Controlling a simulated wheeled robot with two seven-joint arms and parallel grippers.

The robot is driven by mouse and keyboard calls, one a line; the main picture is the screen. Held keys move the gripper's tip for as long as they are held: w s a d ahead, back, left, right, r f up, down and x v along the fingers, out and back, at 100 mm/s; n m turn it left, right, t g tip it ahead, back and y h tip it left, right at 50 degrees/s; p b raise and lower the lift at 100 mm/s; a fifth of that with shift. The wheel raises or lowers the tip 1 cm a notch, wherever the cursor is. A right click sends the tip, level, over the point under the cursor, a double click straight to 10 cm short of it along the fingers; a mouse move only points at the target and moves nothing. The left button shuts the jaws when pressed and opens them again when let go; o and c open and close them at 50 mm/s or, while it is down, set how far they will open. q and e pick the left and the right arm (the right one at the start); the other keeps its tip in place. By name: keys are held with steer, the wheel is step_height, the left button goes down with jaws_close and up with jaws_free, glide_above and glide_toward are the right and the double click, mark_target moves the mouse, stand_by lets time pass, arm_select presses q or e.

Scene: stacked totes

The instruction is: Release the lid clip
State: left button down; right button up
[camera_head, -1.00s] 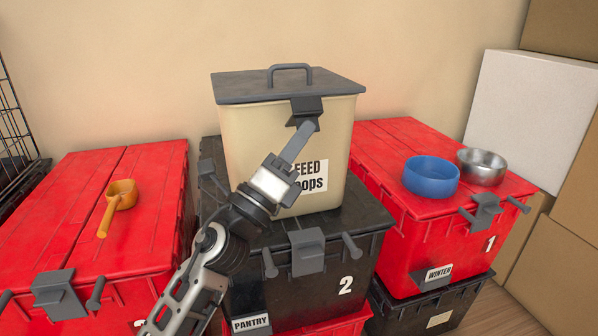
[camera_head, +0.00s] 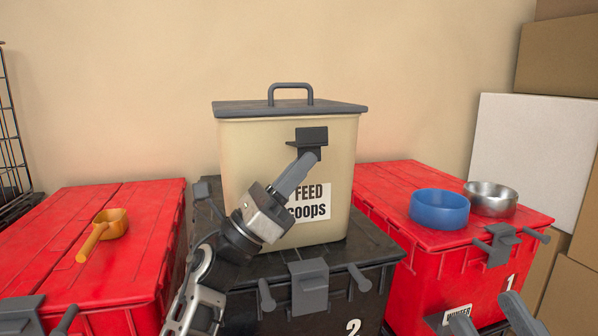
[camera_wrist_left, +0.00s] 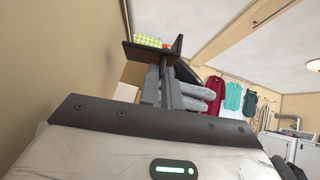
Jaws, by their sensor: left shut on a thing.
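The cream bin (camera_head: 260,180) labelled feed scoops stands upright on a black tote, with its dark grey lid (camera_head: 230,107) and arched handle on top. The dark lid clip (camera_head: 311,136) is on the bin's front, with its top a little below the lid's rim and cream wall showing between. My left gripper (camera_head: 308,157) is shut on the clip's lower part from below. In the left wrist view, the clip (camera_wrist_left: 150,50) shows as a dark plate between the fingers. My right gripper (camera_head: 478,312) is at the bottom right, its fingers apart and empty.
A red tote (camera_head: 60,235) on the left holds an orange scoop (camera_head: 113,222). A red tote (camera_head: 385,190) on the right holds a blue bowl (camera_head: 439,209) and a metal bowl (camera_head: 491,199). The black tote (camera_head: 375,255) has latches in front. Boxes (camera_head: 530,140) stand at the right.

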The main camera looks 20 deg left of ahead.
stand_by(0.4)
